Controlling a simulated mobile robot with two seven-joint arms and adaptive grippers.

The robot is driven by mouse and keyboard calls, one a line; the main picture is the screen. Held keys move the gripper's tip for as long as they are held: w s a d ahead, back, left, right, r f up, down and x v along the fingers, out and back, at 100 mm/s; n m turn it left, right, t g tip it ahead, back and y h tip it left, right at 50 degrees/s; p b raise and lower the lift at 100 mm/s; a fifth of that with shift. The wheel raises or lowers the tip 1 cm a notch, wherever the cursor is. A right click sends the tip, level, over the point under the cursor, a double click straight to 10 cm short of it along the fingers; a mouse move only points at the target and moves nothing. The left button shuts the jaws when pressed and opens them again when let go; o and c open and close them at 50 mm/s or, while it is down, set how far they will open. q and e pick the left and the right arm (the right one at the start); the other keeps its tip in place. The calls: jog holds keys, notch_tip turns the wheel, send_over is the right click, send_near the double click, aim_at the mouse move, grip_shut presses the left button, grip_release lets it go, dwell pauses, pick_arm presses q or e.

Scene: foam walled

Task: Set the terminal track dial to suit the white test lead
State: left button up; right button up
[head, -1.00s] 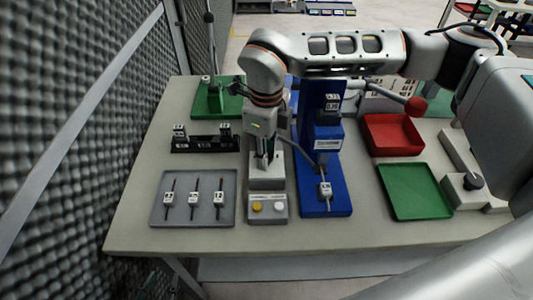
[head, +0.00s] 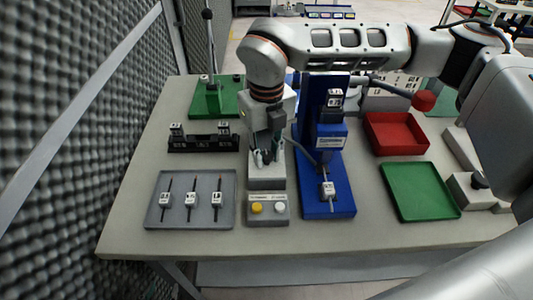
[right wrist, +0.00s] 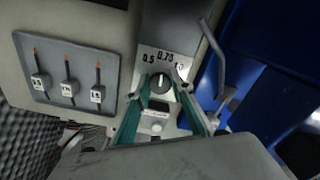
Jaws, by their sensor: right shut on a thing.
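The track dial (right wrist: 160,83) is a dark round knob with a white line, on a grey unit (head: 267,183). The line points roughly up towards the 0.75 mark, between 0.5 and a third mark that is partly covered. My right gripper (right wrist: 168,95) has its teal fingers closed on either side of the knob; in the head view it hides the dial from above. Several leads with white tags are in view: a row lies in the grey tray (head: 156,222), and one tagged lead (head: 327,189) stands in the blue press (head: 322,208). I cannot tell which is the white test lead.
A yellow button (head: 257,207) and a white button (head: 279,207) sit in front of the dial unit. A black rack (head: 202,144) and green stand (head: 213,100) are behind the tray. Red (head: 396,134) and green (head: 419,191) trays lie to the right.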

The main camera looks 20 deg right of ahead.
aim_at(267, 154)
jog(key=shift+m, duration=0.6)
jog(key=o, duration=1.1)
jog(key=shift+o, duration=0.2)
jog(key=shift+r, duration=0.1)
notch_tip(267, 154, up, 12)
